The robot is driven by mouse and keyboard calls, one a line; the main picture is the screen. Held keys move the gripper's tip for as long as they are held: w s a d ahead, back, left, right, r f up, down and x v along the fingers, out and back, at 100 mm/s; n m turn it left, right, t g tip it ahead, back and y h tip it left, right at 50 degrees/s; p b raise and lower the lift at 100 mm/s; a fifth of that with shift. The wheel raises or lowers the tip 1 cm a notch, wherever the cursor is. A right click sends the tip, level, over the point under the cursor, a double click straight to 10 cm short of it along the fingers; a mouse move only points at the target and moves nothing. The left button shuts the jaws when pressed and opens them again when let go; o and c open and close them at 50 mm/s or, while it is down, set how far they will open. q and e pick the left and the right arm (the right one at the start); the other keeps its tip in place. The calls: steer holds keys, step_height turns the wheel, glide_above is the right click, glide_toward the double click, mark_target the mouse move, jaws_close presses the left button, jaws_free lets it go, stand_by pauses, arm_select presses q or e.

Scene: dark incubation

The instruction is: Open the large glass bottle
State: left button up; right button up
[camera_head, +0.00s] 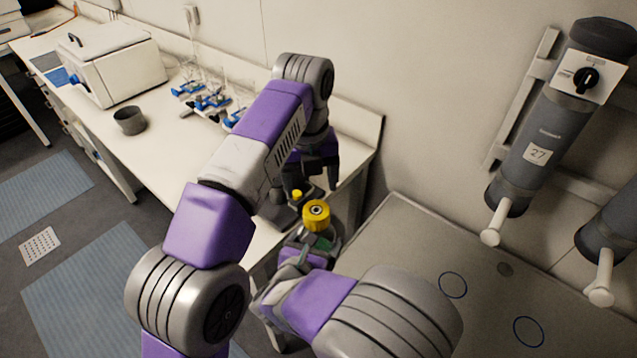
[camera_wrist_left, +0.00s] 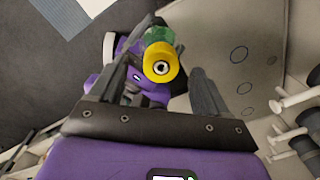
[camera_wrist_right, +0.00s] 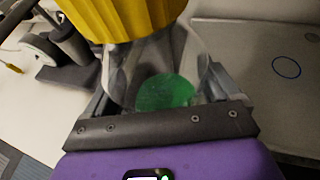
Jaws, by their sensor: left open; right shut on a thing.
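The large glass bottle has a yellow cap (camera_head: 316,213), and its clear body with green inside (camera_wrist_right: 165,92) shows in the right wrist view. The cap is on the bottle. My right gripper (camera_wrist_right: 160,75) is shut on the bottle's body below the cap. My left gripper (camera_head: 317,180) is open and empty, pointing down just behind and above the cap in the head view. In the left wrist view the cap (camera_wrist_left: 160,64) shows between the spread fingers, nearer the left one, and they do not appear to grip it. My arms hide part of the bottle in the head view.
A white bench (camera_head: 165,150) runs along the wall, with a white lidded box (camera_head: 112,65), a grey cup (camera_head: 130,120) and several blue-based items (camera_head: 205,100). Grey cylinders (camera_head: 540,140) hang on the right wall. A lower grey surface (camera_head: 420,260) at right has clear room.

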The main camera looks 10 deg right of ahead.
mark_target(318, 213)
arm_select(q)
steer(key=shift+s+d+r+m, duration=0.15)
steer(key=shift+s+d+m, duration=0.4)
steer(key=shift+s, duration=0.25)
steer(key=shift+f, duration=3.95)
steer(key=shift+c, duration=0.4)
